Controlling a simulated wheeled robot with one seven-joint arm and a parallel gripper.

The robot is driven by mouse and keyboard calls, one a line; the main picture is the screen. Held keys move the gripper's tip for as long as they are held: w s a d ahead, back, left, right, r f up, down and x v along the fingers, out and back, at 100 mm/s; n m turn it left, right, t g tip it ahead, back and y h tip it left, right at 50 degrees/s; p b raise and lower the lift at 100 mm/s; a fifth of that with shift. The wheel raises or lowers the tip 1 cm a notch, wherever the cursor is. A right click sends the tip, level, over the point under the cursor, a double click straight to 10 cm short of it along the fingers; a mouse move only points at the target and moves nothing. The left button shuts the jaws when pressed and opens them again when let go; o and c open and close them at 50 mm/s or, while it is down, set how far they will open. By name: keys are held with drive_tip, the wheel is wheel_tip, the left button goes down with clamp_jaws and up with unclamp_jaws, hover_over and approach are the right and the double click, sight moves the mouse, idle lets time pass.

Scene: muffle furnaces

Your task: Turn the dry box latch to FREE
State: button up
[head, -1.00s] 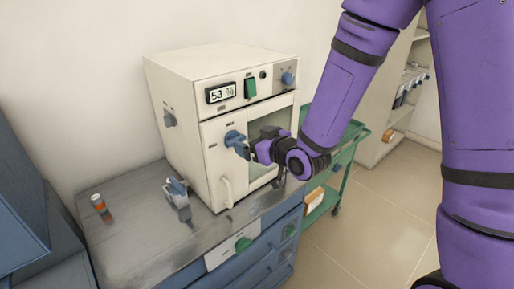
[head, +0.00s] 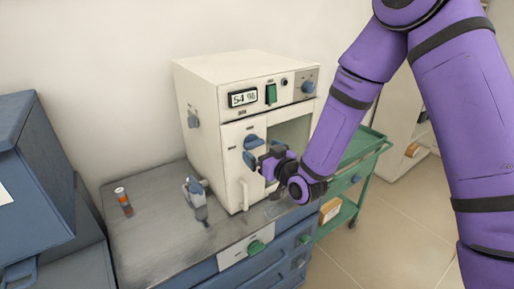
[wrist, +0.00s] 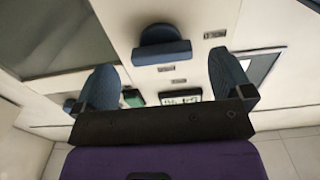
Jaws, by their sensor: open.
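The dry box (head: 205,90) is a cream cabinet on the bench, with a lit display reading about 54 %. Its latch (head: 254,141) is a blue knob on the front, left of the door window. In the wrist view the latch (wrist: 160,47) shows as a round base with a bar lying across the picture. Small labels lie around it, too small to read. My gripper (head: 256,159) is just below the latch in the head view. In the wrist view my gripper (wrist: 164,72) has its two blue fingers wide apart, one on each side of the latch, with nothing between them.
A green switch (head: 271,94) and a blue knob (head: 308,87) sit on the upper panel; another knob (head: 193,119) is on the box's side. A white door handle (head: 244,194) hangs below the latch. A bottle (head: 195,190) and a small orange-labelled vial (head: 122,197) stand on the bench.

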sight(256, 147)
drive_tip(key=shift+x, duration=1.6)
drive_tip(key=c, duration=0.9)
